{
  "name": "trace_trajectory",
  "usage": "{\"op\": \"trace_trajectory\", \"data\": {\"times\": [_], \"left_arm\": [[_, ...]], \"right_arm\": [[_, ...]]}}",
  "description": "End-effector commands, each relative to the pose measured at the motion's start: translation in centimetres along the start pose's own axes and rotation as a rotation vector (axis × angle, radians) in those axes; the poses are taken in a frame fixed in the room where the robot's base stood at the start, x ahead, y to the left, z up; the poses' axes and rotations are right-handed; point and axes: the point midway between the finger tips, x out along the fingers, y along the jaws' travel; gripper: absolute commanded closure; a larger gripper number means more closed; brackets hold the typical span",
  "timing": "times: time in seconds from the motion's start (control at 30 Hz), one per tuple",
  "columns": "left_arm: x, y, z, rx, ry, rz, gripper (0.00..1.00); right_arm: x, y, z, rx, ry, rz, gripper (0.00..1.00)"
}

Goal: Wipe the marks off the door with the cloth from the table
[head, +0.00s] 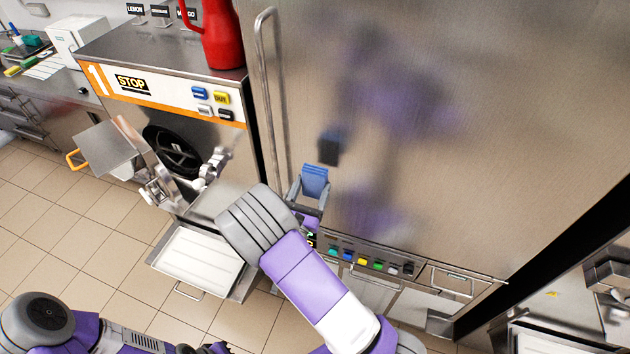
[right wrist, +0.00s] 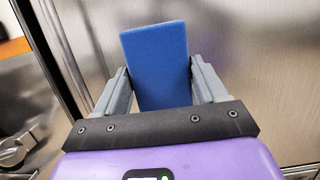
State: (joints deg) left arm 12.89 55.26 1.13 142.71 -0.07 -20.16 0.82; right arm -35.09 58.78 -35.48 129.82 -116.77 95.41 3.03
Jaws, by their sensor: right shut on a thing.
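A blue cloth (head: 314,180), folded into a flat pad, is held upright in my right gripper (head: 310,194). In the right wrist view the cloth (right wrist: 158,55) stands between the two grey fingers of the right gripper (right wrist: 161,88), which are shut on it. The brushed steel door (head: 510,130) fills the right of the head view, with the cloth in front of its lower left part. A dark blurred reflection of the cloth shows above it, seemingly apart from it. Purple blurs on the door look like reflections of my arm; I cannot make out distinct marks. My left gripper is not visible.
A long vertical handle (head: 268,100) runs along the door's left edge, close to the cloth. Left of it stands a machine (head: 160,85) with an open hatch and a red jug (head: 222,40) on top. A white tray (head: 199,258) juts out below. Coloured buttons (head: 362,263) line the panel below.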

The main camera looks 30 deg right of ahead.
Motion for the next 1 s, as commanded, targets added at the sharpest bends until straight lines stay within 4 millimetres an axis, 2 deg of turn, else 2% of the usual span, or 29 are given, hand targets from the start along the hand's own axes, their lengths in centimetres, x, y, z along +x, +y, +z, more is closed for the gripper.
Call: {"op": "trace_trajectory", "data": {"times": [0.1, 0.47, 0.8, 1.0], "left_arm": [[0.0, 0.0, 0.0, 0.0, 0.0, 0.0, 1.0], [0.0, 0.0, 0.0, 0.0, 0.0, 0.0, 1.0], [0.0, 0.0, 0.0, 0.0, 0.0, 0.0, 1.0], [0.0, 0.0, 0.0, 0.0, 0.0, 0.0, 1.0]], "right_arm": [[-0.6, -0.1, 0.2, -0.001, -0.001, 0.0, 0.53], [-0.8, 0.0, 0.2, -0.001, -0.001, 0.0, 0.53], [-3.3, 0.0, 0.9, 0.0, 0.0, 0.002, 0.53], [-3.6, -0.1, 1.0, -0.001, -0.001, -0.001, 0.53]]}}
